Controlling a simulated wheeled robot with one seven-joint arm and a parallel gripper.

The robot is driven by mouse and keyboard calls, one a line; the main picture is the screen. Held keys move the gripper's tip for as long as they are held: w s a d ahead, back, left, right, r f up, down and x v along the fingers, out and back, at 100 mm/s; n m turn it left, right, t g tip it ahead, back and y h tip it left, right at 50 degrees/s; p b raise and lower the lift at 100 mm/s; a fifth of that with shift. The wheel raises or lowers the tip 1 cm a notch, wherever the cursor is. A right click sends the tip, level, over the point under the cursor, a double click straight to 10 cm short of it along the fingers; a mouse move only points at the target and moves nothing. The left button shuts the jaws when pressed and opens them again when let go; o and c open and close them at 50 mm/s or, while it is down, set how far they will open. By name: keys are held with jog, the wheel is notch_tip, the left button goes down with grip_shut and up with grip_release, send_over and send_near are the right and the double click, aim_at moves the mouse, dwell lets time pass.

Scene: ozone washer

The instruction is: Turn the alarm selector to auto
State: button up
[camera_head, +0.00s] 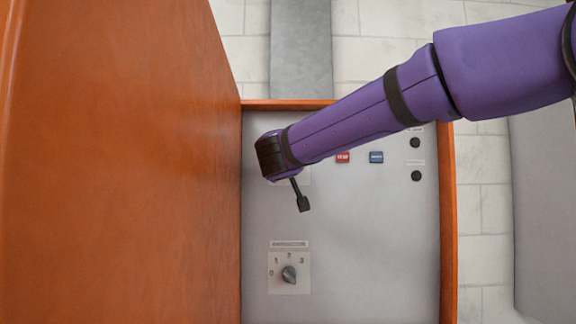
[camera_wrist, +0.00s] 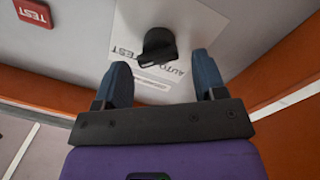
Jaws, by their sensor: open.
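The alarm selector is a black knob (camera_wrist: 158,45) on a white plate (camera_wrist: 126,42) with printed words, of which AUTO and TEST can be read, in the wrist view. My gripper (camera_wrist: 162,75) is open, its two blue fingers apart. The knob shows beyond the fingertips and between them sideways; I cannot tell whether either finger touches it. Part of the lettering lies under or behind the knob, and which word it points to is unclear. In the head view my purple arm hides the knob and my fingers.
A numbered rotary switch (camera_head: 289,274) sits lower on the grey panel (camera_head: 370,250). A red button (camera_head: 342,157), a blue button (camera_head: 376,157) and two black round parts (camera_head: 415,142) (camera_head: 416,176) lie right of my wrist. An orange wall (camera_head: 120,160) rises at the left.

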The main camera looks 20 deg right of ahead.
jog(key=shift+x, duration=1.5)
jog(key=c, duration=0.7)
